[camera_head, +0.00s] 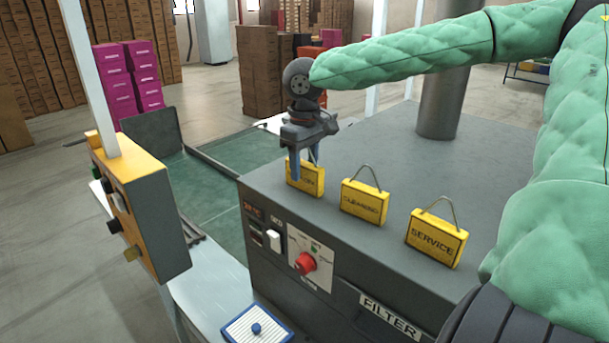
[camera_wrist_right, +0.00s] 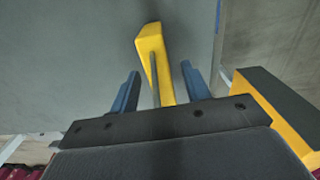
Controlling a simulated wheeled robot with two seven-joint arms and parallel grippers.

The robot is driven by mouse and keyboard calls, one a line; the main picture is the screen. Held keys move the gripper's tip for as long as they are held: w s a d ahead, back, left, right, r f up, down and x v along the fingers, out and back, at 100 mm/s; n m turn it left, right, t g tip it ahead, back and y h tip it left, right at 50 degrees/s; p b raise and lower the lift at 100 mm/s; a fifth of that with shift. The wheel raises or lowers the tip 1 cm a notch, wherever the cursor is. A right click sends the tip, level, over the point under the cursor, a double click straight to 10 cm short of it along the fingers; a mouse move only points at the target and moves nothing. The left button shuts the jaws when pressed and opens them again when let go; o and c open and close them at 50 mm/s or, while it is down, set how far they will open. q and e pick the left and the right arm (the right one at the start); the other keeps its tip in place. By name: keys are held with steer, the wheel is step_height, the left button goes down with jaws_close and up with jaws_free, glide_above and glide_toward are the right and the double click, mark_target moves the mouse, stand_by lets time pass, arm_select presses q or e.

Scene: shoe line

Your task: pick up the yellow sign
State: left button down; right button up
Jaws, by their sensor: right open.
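Three yellow signs with wire handles stand upright in a row on top of the grey machine (camera_head: 400,165). The leftmost sign (camera_head: 311,184) is partly hidden by my right gripper (camera_head: 304,165); the middle one (camera_head: 364,204) reads "CLEANING" and the right one (camera_head: 436,240) "SERVICE". My right gripper is open, pointing down at the leftmost sign. In the right wrist view, a yellow sign (camera_wrist_right: 150,42) and its handle lie between the two blue fingers of the gripper (camera_wrist_right: 160,70), with gaps visible on both sides. My left gripper is not in view.
A yellow-orange control box (camera_head: 145,210) on a post stands left of the machine; a yellow-edged box also shows in the right wrist view (camera_wrist_right: 270,105). A green conveyor (camera_head: 205,185) runs behind it. A blue-and-white pad (camera_head: 256,328) lies in front.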

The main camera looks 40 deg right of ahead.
jaws_close()
steer(key=shift+r, duration=0.15)
